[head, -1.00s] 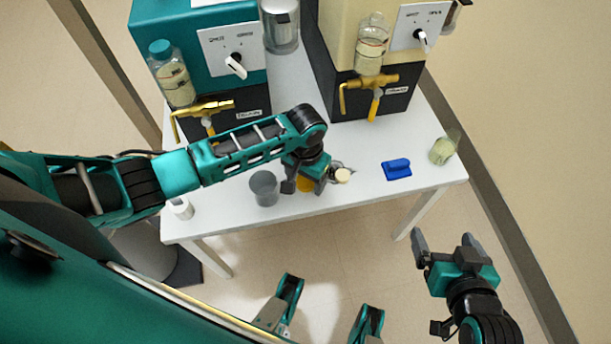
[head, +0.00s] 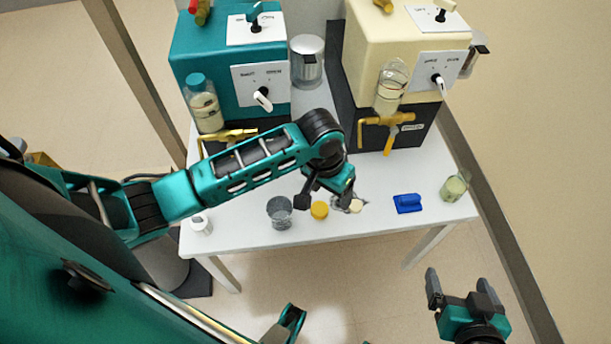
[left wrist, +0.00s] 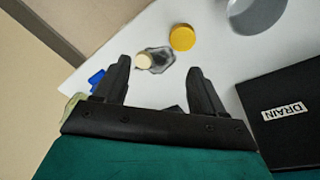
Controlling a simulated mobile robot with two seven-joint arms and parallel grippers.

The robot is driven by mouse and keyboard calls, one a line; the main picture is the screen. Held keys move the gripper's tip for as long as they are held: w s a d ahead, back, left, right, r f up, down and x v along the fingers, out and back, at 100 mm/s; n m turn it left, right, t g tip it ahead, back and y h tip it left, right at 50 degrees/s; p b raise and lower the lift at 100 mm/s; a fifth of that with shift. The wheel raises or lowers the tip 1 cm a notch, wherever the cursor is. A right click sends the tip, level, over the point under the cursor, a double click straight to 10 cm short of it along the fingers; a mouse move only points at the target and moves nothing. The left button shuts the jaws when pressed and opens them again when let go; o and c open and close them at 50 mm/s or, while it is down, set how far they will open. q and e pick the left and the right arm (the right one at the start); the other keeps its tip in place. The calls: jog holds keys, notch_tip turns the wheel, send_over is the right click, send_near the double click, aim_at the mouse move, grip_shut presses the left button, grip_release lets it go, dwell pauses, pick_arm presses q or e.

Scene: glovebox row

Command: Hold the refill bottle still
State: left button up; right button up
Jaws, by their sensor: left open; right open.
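A small clear bottle with a cream cap (head: 355,206), which I take for the refill bottle, is on the white table near its front edge. In the left wrist view the bottle (left wrist: 160,60) shows just beyond the gap between the fingertips, apart from them; whether it stands or lies is hard to tell. My left gripper (head: 325,198) is open and empty above the table, close to the bottle; it also shows in the left wrist view (left wrist: 158,72). A yellow disc (head: 319,211) lies beside the bottle. My right gripper (head: 462,285) is open and empty, off the table's front right.
A grey cup (head: 279,212), a blue block (head: 407,203) and a jar of pale liquid (head: 454,188) are on the table (head: 255,237). A teal machine (head: 215,55) and a cream machine (head: 375,45) with brass taps stand behind. A metal canister (head: 307,62) is between them.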

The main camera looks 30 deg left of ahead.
pick_arm(q)
notch_tip(320, 180, down, 2)
jog(key=s+d+t+h, duration=0.2)
jog(key=d+t, duration=0.1)
jog(key=s+a+r+t+y+p, duration=0.1)
jog(key=s+a+r+t+p, duration=0.3)
jog(key=s+a+r+t, duration=0.1)
jog(key=s+a+t, duration=0.1)
jog(key=s+a, duration=0.1)
jog(key=a, duration=0.1)
jog(key=shift+a+r+t+p, duration=0.2)
jog(key=shift+r+t+p, duration=0.1)
jog(key=shift+p, duration=0.05)
pick_arm(e)
jog(key=r, duration=0.1)
jog(key=d+r, duration=0.1)
jog(key=shift+s+d+r+h, duration=0.3)
jog(key=shift+r, duration=0.1)
jog(key=shift+a, duration=0.15)
